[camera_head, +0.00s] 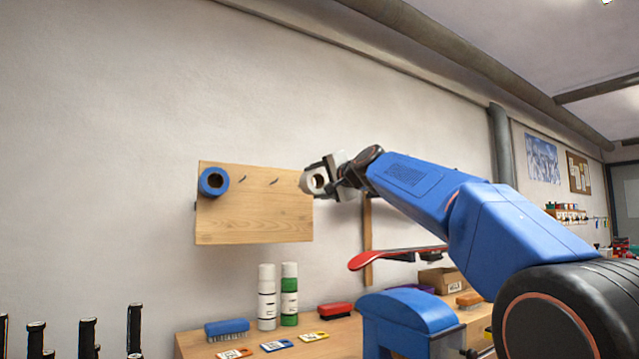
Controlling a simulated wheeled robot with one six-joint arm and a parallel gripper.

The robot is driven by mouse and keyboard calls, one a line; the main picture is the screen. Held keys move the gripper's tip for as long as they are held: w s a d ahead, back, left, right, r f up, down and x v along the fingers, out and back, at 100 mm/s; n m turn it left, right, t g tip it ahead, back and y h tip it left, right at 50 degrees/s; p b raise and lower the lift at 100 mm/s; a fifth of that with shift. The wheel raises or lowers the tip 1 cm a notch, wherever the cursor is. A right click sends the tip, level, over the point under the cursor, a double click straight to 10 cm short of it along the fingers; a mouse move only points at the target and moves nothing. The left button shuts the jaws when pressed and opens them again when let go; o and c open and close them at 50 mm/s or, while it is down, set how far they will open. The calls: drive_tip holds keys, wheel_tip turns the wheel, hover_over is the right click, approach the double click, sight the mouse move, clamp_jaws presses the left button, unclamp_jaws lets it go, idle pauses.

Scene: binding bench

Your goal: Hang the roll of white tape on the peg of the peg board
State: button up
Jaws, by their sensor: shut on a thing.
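The roll of white tape (307,183) is held in my gripper (318,180), which is shut on it. The roll's hole faces partly toward the camera. The roll is at the right edge of the wooden peg board (255,222) in the picture; whether it touches the board cannot be told. The board is on the wall and shows two bare dark pegs, a middle one (242,179) and one further right (273,181). A blue tape roll (213,182) hangs at the board's left end. Any peg behind my gripper is hidden.
A red ski or board (390,257) sticks out right of the peg board, under my arm.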

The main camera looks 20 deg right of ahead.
drive_tip(key=shift+f+x, duration=0.2)
drive_tip(key=shift+x, duration=1.55)
drive_tip(key=shift+f+x, duration=0.2)
drive_tip(key=shift+x, duration=1.55)
drive_tip(key=shift+w+f, duration=0.1)
drive_tip(key=shift+f, duration=0.1)
drive_tip(key=shift+w+a+f, duration=0.1)
drive_tip(key=shift+f, duration=0.25)
drive_tip(key=o, duration=1)
drive_tip(key=shift+r, duration=0.1)
drive_tip(key=shift+o, duration=1.4)
